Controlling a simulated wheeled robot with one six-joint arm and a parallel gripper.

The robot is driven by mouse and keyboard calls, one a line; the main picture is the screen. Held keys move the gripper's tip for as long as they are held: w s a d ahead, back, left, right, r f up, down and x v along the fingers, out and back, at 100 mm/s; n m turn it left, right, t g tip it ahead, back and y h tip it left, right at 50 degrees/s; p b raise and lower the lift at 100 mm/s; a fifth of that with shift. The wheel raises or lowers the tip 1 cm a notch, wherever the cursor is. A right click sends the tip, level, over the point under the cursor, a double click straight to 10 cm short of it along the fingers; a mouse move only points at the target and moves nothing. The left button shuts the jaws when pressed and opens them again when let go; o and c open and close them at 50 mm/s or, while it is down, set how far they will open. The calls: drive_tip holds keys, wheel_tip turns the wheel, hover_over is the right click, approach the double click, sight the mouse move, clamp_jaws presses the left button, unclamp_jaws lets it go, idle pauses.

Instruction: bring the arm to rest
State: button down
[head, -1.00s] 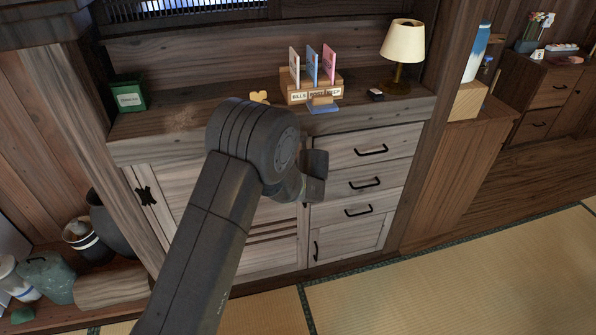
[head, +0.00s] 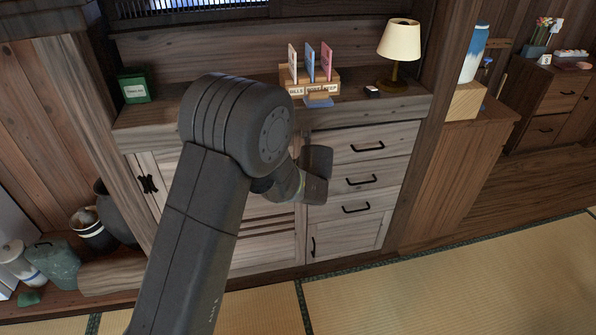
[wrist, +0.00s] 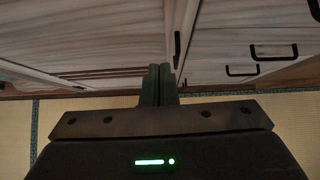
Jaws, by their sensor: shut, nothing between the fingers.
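My arm reaches up from the bottom of the head view and bends at a large dark elbow joint, with the wrist part pointing toward the cabinet front. In the wrist view my gripper (wrist: 159,84) has its two greenish fingers pressed together with nothing between them. It points toward the lower front of the wooden cabinet (head: 345,235). The fingertips are hidden in the head view. I cannot tell how far they are from the cabinet doors.
On the cabinet top stand a green box (head: 134,86), a card sorter (head: 309,82) with several cards, a blue object (head: 319,100) and a lamp (head: 399,42). Pots and jars (head: 92,228) sit at the lower left. The tatami floor (head: 450,285) at front right is clear.

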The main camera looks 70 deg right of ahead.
drive_tip(key=shift+v, duration=1.55)
